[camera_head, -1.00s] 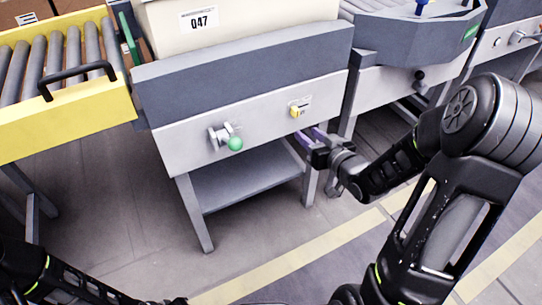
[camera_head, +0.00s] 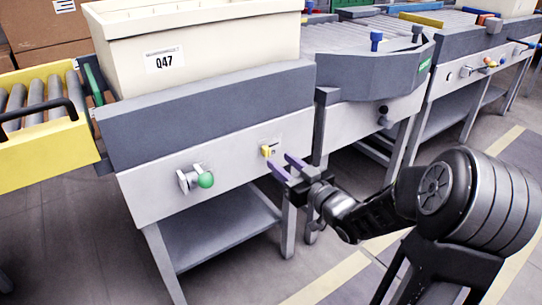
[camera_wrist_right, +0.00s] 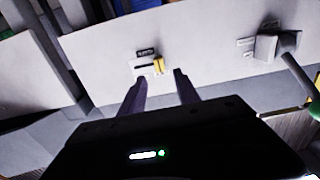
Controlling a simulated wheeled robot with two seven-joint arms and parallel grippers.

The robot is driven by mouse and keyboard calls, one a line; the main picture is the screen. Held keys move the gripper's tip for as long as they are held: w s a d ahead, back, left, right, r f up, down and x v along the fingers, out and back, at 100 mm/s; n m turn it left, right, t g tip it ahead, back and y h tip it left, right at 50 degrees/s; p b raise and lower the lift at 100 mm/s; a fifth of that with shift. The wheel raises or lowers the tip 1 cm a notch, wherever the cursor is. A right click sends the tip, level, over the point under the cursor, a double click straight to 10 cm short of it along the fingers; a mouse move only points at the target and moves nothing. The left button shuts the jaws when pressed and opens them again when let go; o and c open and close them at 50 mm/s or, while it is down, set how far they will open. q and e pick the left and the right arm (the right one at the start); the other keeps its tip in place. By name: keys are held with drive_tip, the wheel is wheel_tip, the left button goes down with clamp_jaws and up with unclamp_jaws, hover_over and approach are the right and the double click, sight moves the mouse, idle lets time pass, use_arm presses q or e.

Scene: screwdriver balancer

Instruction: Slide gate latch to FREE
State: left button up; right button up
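The gate latch is a small yellow slider (camera_head: 266,151) on the light grey front panel of the conveyor stand, beside a small label. In the right wrist view the yellow slider (camera_wrist_right: 158,65) sits at the end of a slot below a dark label, too small to read. My right gripper (camera_head: 279,160) is open, its two purple fingers pointing at the panel just right of the slider in the head view. In the right wrist view the gripper (camera_wrist_right: 159,75) has its fingertips on either side of the slider's line, with nothing held. Contact cannot be told. My left gripper is out of view.
A lever with a green knob (camera_head: 205,180) sticks out of the same panel, left of the latch. A cream bin (camera_head: 200,45) marked Q47 stands above. A grey curved conveyor section (camera_head: 365,65) is to the right. Floor in front is open.

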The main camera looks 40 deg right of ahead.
sight(269, 151)
drive_tip(key=w+b, duration=0.1)
drive_tip(key=w, duration=0.4)
drive_tip(key=shift+w, duration=0.25)
clamp_jaws()
drive_tip(key=shift+d, duration=0.1)
idle(1.1)
